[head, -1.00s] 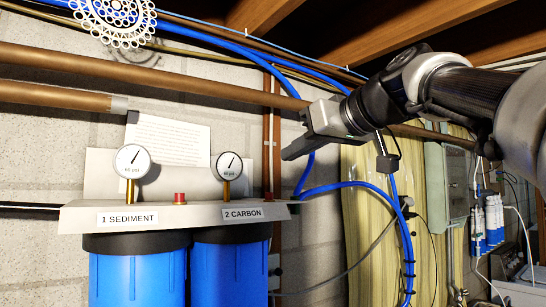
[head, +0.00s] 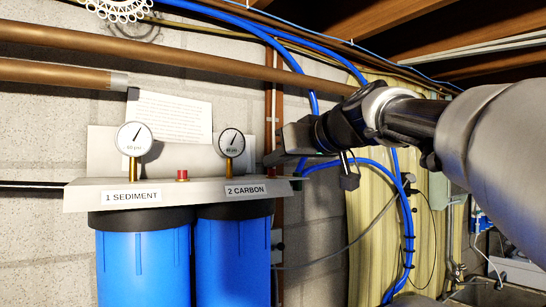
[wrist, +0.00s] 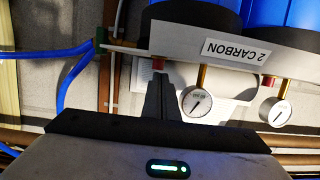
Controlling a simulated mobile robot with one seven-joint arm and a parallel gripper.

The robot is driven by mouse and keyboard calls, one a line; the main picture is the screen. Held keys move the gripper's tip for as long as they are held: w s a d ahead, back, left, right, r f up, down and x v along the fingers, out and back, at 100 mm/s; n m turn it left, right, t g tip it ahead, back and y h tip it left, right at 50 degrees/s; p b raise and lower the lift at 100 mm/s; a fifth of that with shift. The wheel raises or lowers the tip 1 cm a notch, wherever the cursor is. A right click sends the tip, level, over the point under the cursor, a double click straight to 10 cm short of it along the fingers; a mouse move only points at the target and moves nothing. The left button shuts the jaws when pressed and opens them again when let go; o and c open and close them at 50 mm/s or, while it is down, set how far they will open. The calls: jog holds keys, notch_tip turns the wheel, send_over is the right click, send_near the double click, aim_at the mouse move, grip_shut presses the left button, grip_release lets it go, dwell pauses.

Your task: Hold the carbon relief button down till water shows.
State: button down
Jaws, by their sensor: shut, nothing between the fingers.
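The blue carbon housing (head: 233,250) hangs under a grey bracket (head: 90,195) with a "2 CARBON" label (head: 246,190). Its gauge (head: 231,143) stands upright on a brass stem. The red carbon relief button (wrist: 158,64) shows in the wrist view, which sees the scene upside down. In the head view my gripper hides it. My gripper (head: 271,160) is shut and empty, just above the bracket's right end. In the wrist view its closed fingertips (wrist: 158,80) line up with the button, very close to it. I cannot tell whether they touch.
The sediment housing (head: 142,260), its gauge (head: 134,138) and its red button (head: 182,175) are to the left. Copper pipes (head: 180,55) cross above. Blue tubing (head: 408,225) loops on the right. A paper sheet (head: 170,115) is on the wall behind.

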notch_tip(320, 180, down, 2)
jog(key=b, duration=0.2)
jog(key=shift+f+b, duration=0.15)
jog(key=shift+b, duration=0.25)
jog(key=shift+s+f, duration=0.1)
jog(key=shift+f, duration=0.1)
dwell(0.9)
notch_tip(320, 180, up, 4)
jog(key=p, duration=0.3)
jog(key=shift+a+r, duration=0.1)
jog(key=shift+r, duration=0.15)
jog(key=shift+s+d+r, duration=0.4)
jog(key=shift+s+r, duration=0.05)
jog(key=shift+r, duration=0.05)
jog(key=b+v, duration=0.2)
jog(key=v, duration=0.7)
jog(key=shift+s+r, duration=0.2)
jog(key=shift+d, duration=0.1)
